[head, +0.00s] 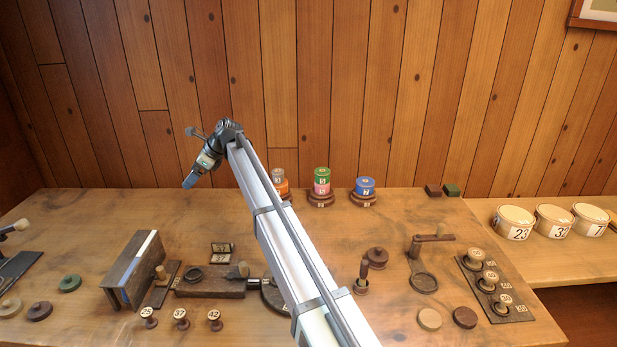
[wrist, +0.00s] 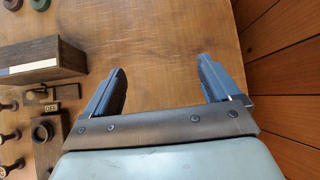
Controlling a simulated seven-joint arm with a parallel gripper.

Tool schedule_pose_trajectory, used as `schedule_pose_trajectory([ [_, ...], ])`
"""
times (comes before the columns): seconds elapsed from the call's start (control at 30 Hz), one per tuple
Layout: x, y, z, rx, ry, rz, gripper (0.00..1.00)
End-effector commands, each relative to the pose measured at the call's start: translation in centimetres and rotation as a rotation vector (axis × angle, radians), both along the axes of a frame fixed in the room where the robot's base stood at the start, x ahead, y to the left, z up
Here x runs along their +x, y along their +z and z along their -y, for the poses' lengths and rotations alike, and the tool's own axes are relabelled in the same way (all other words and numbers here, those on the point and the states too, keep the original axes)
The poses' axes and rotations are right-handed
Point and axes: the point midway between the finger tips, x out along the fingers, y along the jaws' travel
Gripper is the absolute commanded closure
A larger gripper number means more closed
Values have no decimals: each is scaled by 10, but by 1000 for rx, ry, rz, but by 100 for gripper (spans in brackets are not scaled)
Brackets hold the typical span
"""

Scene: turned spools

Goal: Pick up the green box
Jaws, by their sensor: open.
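The green box (head: 452,190) is a small dark green block at the back right of the table, in the head view. It sits beside a similar dark red box (head: 433,190). My gripper (head: 189,182) is above the back left of the table, far to the left of the green box. In the wrist view my gripper (wrist: 163,72) has its two blue fingers wide apart, with only bare table below between them. The green box is not in the wrist view.
Spool stacks on round bases, one green and pink (head: 321,182), one blue (head: 364,187), stand between my gripper and the green box. A long dark block (head: 132,270) stands at front left. White numbered tubs (head: 513,222) are at right. The back left table is clear.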

Motion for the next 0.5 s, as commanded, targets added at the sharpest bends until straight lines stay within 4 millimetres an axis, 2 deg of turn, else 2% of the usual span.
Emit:
schedule_pose_trajectory([
  [0.03,21,6,37,-49,-42,-11,11],
  [0.17,58,17,128,-181,-152,-54,11],
  [0.2,68,22,157,-220,-189,-70,11],
  [0.4,99,46,300,-408,-386,-157,11],
  [0.5,105,58,359,-480,-474,-200,11],
])
